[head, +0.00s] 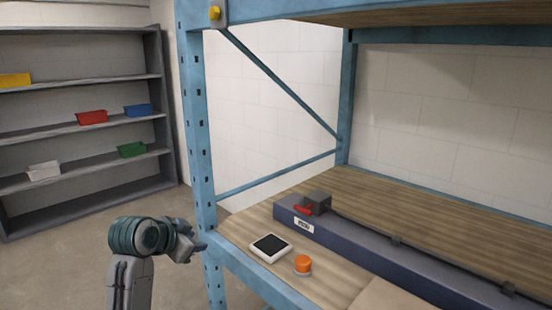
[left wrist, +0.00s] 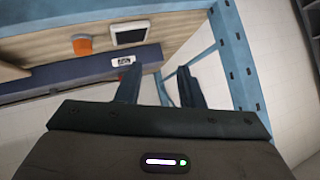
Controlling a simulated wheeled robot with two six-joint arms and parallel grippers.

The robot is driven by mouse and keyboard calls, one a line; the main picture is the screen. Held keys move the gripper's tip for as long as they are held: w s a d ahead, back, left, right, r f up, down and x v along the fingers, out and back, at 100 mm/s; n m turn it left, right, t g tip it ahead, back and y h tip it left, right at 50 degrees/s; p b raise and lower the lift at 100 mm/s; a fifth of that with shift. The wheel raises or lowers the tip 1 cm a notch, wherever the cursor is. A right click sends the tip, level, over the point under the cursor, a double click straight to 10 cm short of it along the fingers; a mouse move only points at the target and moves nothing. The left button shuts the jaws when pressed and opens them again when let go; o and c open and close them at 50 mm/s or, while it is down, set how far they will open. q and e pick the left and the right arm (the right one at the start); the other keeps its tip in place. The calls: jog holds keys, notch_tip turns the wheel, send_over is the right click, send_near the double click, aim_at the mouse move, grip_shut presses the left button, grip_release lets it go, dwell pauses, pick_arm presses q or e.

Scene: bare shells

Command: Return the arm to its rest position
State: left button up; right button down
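My left gripper (head: 197,252) is beside the blue rack post, left of the shelf's front corner in the head view. In the left wrist view its two fingers (left wrist: 158,88) stand apart with nothing between them. The left arm is bent, with its wrist toward the shelf. My right gripper does not show in either view.
The blue rack post (head: 199,150) stands close by the left gripper. On the wooden shelf (head: 345,290) lie a white-framed dark tablet (head: 270,248), an orange-capped container (head: 303,265) and a dark blue beam (head: 350,243) bearing a grey-and-red device (head: 314,204). A grey shelf unit (head: 80,130) holds coloured bins.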

pick_arm(q)
jog(key=s+a+f+n+g+y, duration=0.1)
jog(key=s+a+f+n+g, duration=0.1)
jog(key=s+f, duration=0.85)
jog(key=s+a+f+n+g+y, duration=0.1)
jog(key=s+a+f+n+y, duration=0.15)
jog(key=s+f, duration=0.75)
jog(key=s+a+f+n+g+y, duration=0.15)
jog(key=s+f, duration=0.25)
jog(key=s, duration=0.6)
jog(key=s+a+f+n+g, duration=0.1)
jog(key=s+f+n+g, duration=0.15)
jog(key=s, duration=0.85)
jog(key=s+f+x, duration=0.1)
jog(key=s+x, duration=0.2)
jog(key=x, duration=1.2)
jog(key=s+d+f+x, duration=0.1)
jog(key=s+x, duration=0.2)
jog(key=x, duration=1.1)
jog(key=s+a+f+g+b, duration=0.1)
jog(key=s+f, duration=1.8)
jog(key=f, duration=0.2)
jog(key=shift+a+f+g+h, duration=0.25)
jog(key=shift+f+g+h, duration=0.05)
jog(key=shift+g, duration=0.1)
jog(key=shift+s, duration=0.1)
